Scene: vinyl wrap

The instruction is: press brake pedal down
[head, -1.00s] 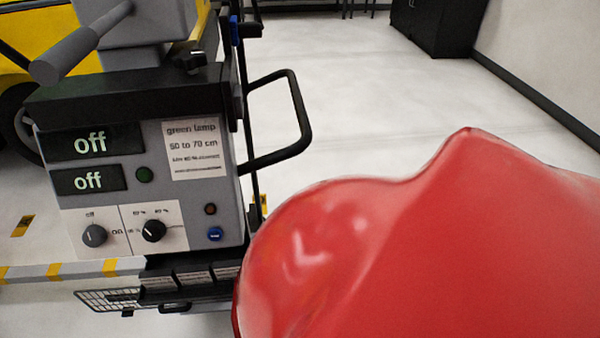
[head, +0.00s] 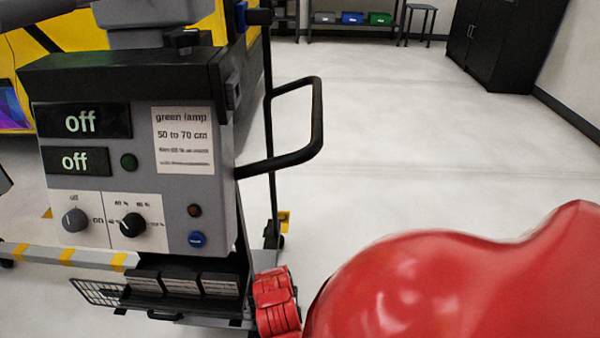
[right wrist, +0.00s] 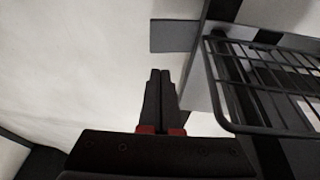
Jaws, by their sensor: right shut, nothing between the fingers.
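The lamp cart (head: 140,160) stands on the left of the head view. I cannot pick out the brake pedal for certain in either view. A black caster (head: 272,237) with a small yellow tag (head: 284,217) shows at the cart's lower right. My right gripper (right wrist: 160,73) is shut and empty in the right wrist view, pointing away over the pale floor, left of a wire basket (right wrist: 212,85). My left gripper is not in view.
The cart's black handle (head: 318,115) sticks out to the right. The basket also shows low on the cart in the head view (head: 95,291). Pale floor (head: 400,130) is open beyond. A black cabinet (head: 505,45) stands at the back right.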

